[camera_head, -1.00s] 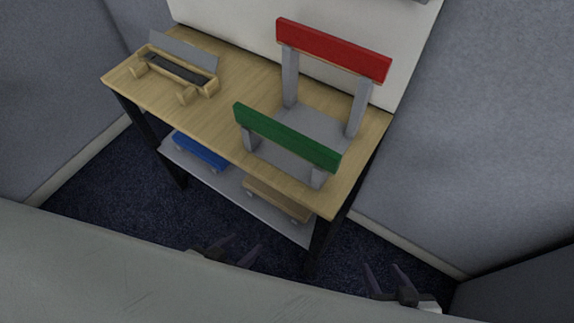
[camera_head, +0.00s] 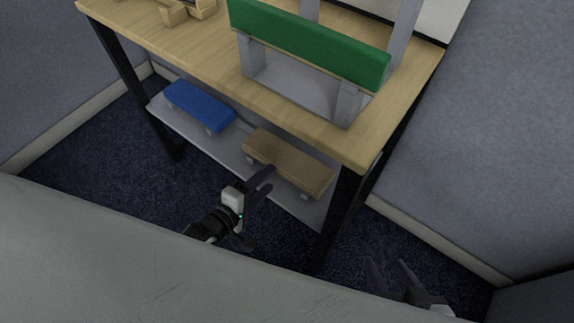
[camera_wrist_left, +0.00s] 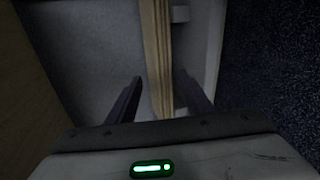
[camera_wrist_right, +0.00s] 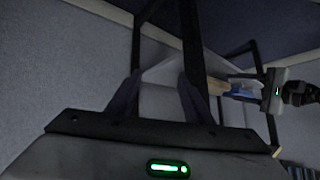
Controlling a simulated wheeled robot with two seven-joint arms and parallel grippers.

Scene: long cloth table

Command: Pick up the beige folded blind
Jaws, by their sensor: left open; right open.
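The beige folded blind (camera_head: 290,162) lies on the low shelf under the table, at its right part. It looks like a flat tan-brown bar on small grey feet. My left gripper (camera_head: 260,212) is open just in front of the shelf, close to the blind's near left side. In the left wrist view the blind (camera_wrist_left: 156,45) shows edge-on as a layered tan strip between the two open fingers; I cannot tell whether they touch it. My right gripper (camera_head: 388,266) is open and empty, low at the right, away from the blind.
A blue folded piece (camera_head: 199,105) lies on the left of the same grey shelf (camera_head: 185,130). The wooden tabletop (camera_head: 150,45) above carries a green-topped grey frame (camera_head: 305,42). Dark table legs (camera_head: 338,215) stand close to the blind's right end. Grey walls flank both sides.

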